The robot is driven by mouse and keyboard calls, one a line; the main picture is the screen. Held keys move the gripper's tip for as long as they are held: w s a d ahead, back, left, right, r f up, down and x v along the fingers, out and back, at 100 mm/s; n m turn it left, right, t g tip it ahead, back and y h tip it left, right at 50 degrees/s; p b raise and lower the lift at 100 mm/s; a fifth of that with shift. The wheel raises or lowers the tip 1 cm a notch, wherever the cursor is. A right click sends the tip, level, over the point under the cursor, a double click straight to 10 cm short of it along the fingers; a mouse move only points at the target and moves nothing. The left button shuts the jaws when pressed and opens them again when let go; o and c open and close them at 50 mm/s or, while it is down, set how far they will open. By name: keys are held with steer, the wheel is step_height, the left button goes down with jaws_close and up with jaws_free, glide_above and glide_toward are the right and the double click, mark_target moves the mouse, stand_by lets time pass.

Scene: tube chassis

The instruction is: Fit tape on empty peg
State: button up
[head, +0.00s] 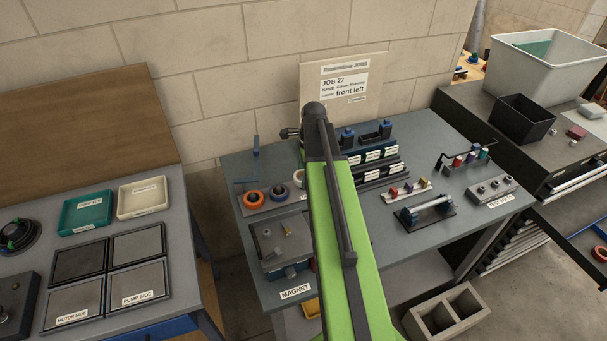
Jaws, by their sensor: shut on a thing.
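An orange tape roll (253,198) lies flat at the left of the middle bench, on a grey base. A blue upright post with a bar (255,160) stands behind the rolls. I cannot make out an empty peg. My green arm reaches over the bench and its dark joint stands before the job sign. My gripper and anything in it are hidden behind the arm.
A vise-like block (280,240) stands near the MAGNET label (295,292). Right of my arm are a blue rack (375,155), a roller stand (427,211) and a grey block (492,188). The job sign (345,85) stands against the wall. A concrete block (445,312) lies on the floor.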

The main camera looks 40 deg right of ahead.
steer(key=shift+f+b, duration=1.75)
steer(key=shift+f, duration=0.1)
steer(key=o, duration=1.5)
steer(key=shift+r, duration=0.15)
steer(key=r+p, duration=0.5)
steer(key=d+r+p, duration=0.1)
steer(key=r+p, duration=0.5)
steer(key=s+d+r+p, duration=0.1)
steer(key=r+p, duration=0.5)
